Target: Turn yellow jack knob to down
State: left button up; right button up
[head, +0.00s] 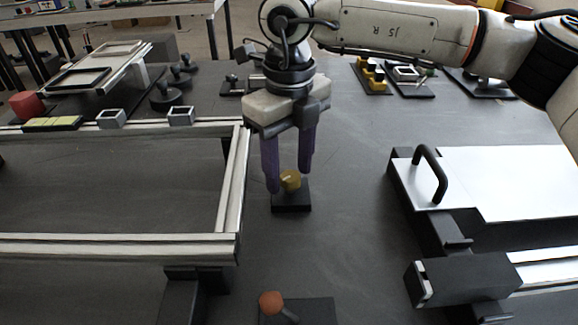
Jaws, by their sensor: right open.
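The yellow jack knob (290,180) sits on a small black base (291,201) near the middle of the dark table in the head view. My right gripper (288,178) points down over it with purple fingers. The fingers are open, one at the left and one at the right of the knob. I cannot tell whether either finger touches it. Part of the knob is close behind the left finger. The knob's turn position is too small to read. My left gripper is out of the view.
A metal frame (232,190) stands on the left. A white panel with a black handle (432,172) is on the right. An orange-red ball-topped lever (271,303) is at the front. Black knobs (166,95) and yellow blocks (372,78) stand farther back.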

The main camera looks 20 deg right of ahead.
jog(key=c, duration=1.1)
jog(key=shift+o, duration=0.3)
jog(key=n, duration=0.4)
jog(key=shift+a+n, duration=0.1)
jog(key=shift+n, duration=0.3)
jog(key=n, duration=0.4)
jog(key=shift+s+n+p, duration=0.1)
jog(key=shift+n+p, duration=0.25)
jog(key=shift+n, duration=0.35)
jog(key=o, duration=1)
